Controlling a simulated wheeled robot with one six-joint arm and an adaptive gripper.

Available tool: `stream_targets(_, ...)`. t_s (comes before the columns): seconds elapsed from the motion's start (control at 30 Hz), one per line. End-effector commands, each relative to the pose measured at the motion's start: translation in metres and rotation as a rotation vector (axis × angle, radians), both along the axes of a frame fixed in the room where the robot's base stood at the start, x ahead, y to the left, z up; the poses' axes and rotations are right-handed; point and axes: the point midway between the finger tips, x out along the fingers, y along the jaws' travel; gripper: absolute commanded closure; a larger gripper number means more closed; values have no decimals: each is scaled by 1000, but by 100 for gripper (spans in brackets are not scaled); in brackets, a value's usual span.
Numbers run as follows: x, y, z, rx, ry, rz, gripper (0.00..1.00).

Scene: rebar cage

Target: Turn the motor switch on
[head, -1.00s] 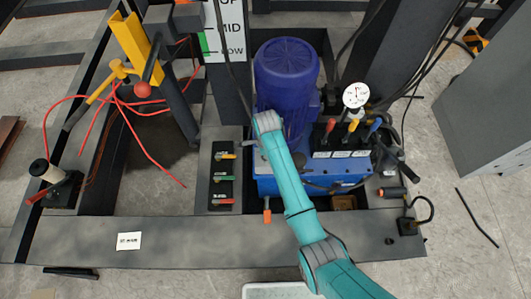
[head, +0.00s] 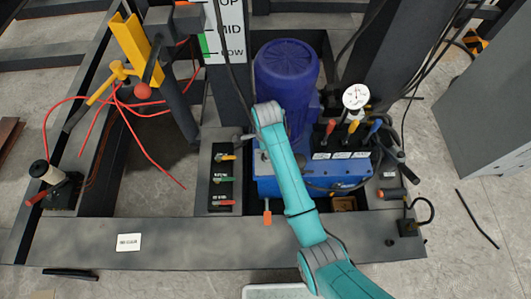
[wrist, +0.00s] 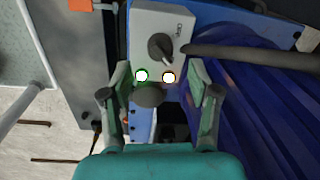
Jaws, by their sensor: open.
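The motor switch is a black rotary knob (wrist: 160,47) on a grey box (wrist: 176,19) in the wrist view. Below the knob are a green-ringed light (wrist: 142,75), an orange-ringed light (wrist: 168,77) and a dark round button (wrist: 149,96). My gripper (wrist: 160,84) is open, with one finger on each side of the lights and nothing between them. The knob lies beyond the fingertips, apart from them. In the head view, my arm's end is beside the blue motor (head: 286,75). I cannot make out the switch box there.
A dark cable or rod (wrist: 240,52) runs right from beside the knob, over the ribbed blue motor. In the head view, several coloured levers (head: 352,127) and a gauge (head: 355,96) stand right of the motor. A lever panel (head: 221,178) lies to the left.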

Motion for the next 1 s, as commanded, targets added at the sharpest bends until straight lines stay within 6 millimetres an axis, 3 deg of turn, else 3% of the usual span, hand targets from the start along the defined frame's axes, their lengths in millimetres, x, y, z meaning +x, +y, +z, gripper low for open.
stream_targets(0.2, -2, 0, 42, 1, -3, 0, 39)
stream_targets(0.4, -4, -1, 62, 0, 0, 0, 39)
stream_targets(1.0, -5, -1, 66, 0, 1, 0, 39)
